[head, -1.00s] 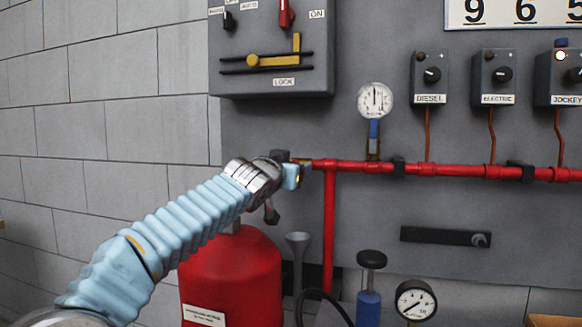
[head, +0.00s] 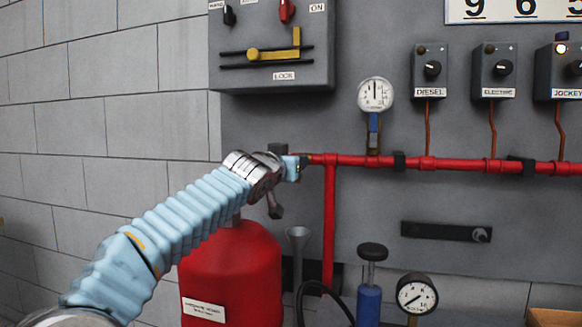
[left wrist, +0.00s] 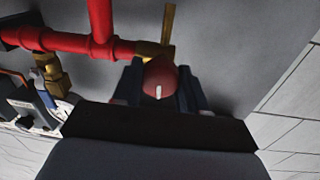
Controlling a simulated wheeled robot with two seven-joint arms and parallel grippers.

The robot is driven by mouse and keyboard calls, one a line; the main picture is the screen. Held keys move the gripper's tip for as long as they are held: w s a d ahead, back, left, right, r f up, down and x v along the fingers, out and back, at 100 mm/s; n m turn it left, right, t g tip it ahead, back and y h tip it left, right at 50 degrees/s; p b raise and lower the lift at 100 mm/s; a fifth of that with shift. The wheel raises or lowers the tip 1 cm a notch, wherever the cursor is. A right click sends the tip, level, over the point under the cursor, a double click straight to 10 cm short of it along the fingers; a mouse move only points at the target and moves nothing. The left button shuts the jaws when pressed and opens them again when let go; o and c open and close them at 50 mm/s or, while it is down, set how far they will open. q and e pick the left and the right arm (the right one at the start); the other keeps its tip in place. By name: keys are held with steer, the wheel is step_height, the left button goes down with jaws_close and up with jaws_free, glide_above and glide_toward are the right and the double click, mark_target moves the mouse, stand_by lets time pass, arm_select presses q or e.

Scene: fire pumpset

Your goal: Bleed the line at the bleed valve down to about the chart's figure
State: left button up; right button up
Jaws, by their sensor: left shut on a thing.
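The bleed valve is at the left end of the red pipe (head: 450,165). Its red knob (left wrist: 160,78), with a white mark, shows in the left wrist view in front of a brass fitting (left wrist: 153,50). My left gripper (head: 292,168) is at that pipe end, and its dark fingers stand on both sides of the knob, shut on it. The hand hides most of the valve in the head view. The white line gauge (head: 375,95) stands above the pipe, its needle pointing about straight up. My right gripper is not in view.
A red tank (head: 230,270) and a grey funnel (head: 298,240) stand below my left arm. A second gauge (head: 416,293) is lower right. DIESEL (head: 430,70), ELECTRIC (head: 494,70) and JOCKEY (head: 560,72) boxes hang above the pipe; the JOCKEY lamp is lit. A number board (head: 515,11) is cut off.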

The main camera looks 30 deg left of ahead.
arm_select(q)
steer(key=n+b, duration=0.3)
steer(key=shift+d+f, duration=0.1)
steer(key=shift+f, duration=0.15)
steer(key=shift+n+b, duration=0.85)
steer(key=shift+n, duration=0.25)
steer(key=n+b, duration=0.1)
steer(key=n, duration=0.1)
steer(key=n+b, duration=0.2)
steer(key=n, duration=0.1)
steer(key=shift+r+n+t+y, duration=0.15)
steer(key=shift+n+t+y, duration=0.15)
steer(key=shift+y, duration=0.1)
steer(key=shift+r+n, duration=0.1)
steer(key=shift+n, duration=0.4)
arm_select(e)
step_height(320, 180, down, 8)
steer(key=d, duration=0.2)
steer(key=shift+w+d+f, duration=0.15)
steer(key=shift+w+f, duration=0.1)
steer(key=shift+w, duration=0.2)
arm_select(q)
steer(key=o, duration=1)
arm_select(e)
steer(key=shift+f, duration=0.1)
